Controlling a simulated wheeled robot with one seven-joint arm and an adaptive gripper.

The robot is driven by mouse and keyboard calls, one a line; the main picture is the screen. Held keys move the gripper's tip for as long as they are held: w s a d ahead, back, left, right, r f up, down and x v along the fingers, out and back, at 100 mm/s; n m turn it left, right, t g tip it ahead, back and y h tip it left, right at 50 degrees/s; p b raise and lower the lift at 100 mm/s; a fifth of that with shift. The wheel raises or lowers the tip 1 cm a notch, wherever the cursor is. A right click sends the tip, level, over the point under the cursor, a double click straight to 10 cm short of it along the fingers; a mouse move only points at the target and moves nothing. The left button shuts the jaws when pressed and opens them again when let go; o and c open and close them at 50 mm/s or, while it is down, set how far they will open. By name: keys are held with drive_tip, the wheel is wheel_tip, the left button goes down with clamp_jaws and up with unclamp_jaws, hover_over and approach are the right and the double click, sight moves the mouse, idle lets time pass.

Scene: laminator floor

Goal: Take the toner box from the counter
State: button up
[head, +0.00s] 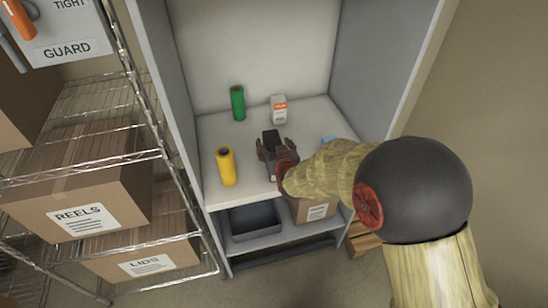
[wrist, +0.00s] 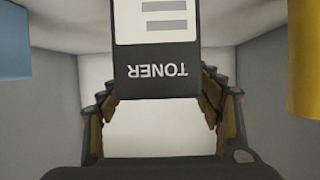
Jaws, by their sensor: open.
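The toner box (head: 271,139) is dark and stands on the white counter (head: 212,128) inside an open cabinet; my gripper partly hides it in the head view. In the wrist view the toner box (wrist: 158,82) shows a black face with an upside-down TONER label and a white panel. My gripper (head: 274,152) is open just in front of it. In the wrist view the fingers of my gripper (wrist: 160,88) lie on either side of the box's near end, with narrow gaps. I cannot tell whether either finger touches it.
A yellow cylinder (head: 225,166) stands left of my gripper, a green cylinder (head: 238,102) at the back left. A white-and-orange container (head: 279,109) stands behind the toner box. A blue item (head: 329,139) is to the right, partly hidden. The cabinet side walls bound the counter.

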drive_tip(key=c, duration=0.3)
clamp_jaws()
idle(0.7)
drive_tip(key=shift+r, duration=0.1)
